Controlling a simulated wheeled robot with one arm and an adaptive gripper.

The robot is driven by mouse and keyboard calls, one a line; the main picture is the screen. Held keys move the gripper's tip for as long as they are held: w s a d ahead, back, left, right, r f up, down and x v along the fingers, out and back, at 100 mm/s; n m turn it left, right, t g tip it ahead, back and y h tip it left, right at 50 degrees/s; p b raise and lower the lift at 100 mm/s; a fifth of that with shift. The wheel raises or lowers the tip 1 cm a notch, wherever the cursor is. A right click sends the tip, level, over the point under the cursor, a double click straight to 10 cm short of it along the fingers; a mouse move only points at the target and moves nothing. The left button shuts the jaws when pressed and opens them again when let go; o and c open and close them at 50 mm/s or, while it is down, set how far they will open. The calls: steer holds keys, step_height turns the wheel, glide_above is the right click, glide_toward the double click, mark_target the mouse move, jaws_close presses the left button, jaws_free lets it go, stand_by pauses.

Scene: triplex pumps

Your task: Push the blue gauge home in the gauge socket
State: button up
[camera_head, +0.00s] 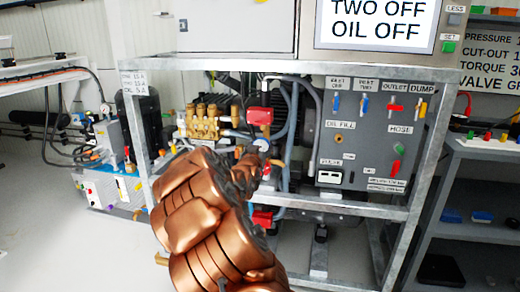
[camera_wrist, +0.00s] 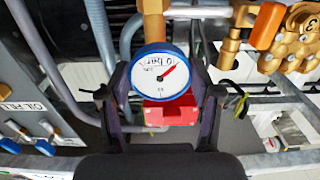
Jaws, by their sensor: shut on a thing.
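The blue gauge (camera_wrist: 158,72) has a blue rim, a white dial and a red needle, and its face is turned to the wrist camera. My gripper (camera_wrist: 162,92) is shut on it, with one dark finger on each side. In the head view the gauge (camera_head: 262,144) is a small blue and white spot just beyond my gripper (camera_head: 254,162), inside the pump frame. A copper-coloured pipe (camera_wrist: 154,22) meets the gauge's rim in the wrist picture. The gauge socket cannot be made out, and I cannot tell how deep the gauge sits.
A red block (camera_wrist: 170,111) lies behind the gauge between my fingers. Brass pump heads (camera_wrist: 292,38) are to the right in the wrist view. Grey hoses (camera_head: 291,115) run close by. The grey valve panel (camera_head: 345,140) and galvanised frame (camera_head: 425,165) bound the space on the right.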

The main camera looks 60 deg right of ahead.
steer(key=shift+d, duration=0.1)
steer(key=o, duration=1.6)
